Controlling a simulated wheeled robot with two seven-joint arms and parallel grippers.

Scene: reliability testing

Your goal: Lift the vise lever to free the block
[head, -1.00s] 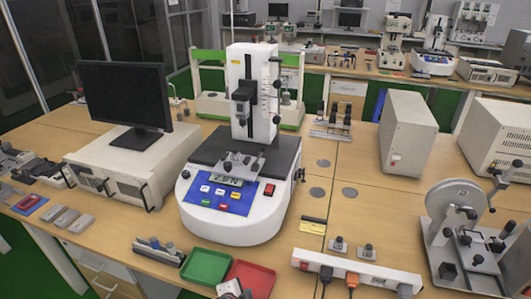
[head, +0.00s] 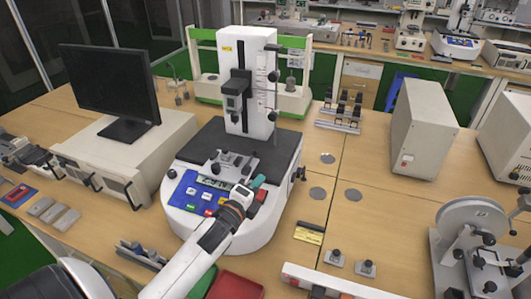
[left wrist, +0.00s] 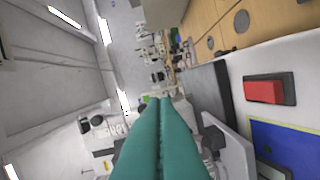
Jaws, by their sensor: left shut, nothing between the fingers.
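The small grey metal vise (head: 232,162) sits on the front of the white tester's dark plate, with black knobs on it. I cannot tell its lever or the block apart at this size. My left gripper (head: 259,181) reaches in from the lower left, over the tester's control panel and just right of and in front of the vise. Its teal fingers (left wrist: 158,100) are pressed together and empty in the left wrist view. My right gripper is in no view.
The white tester (head: 245,75) rises behind the vise. A red button (left wrist: 263,92) and blue panel (left wrist: 290,145) lie close to my left fingers. A monitor (head: 110,78) stands left, a beige box (head: 422,125) right. A red tray (head: 235,287) lies in front.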

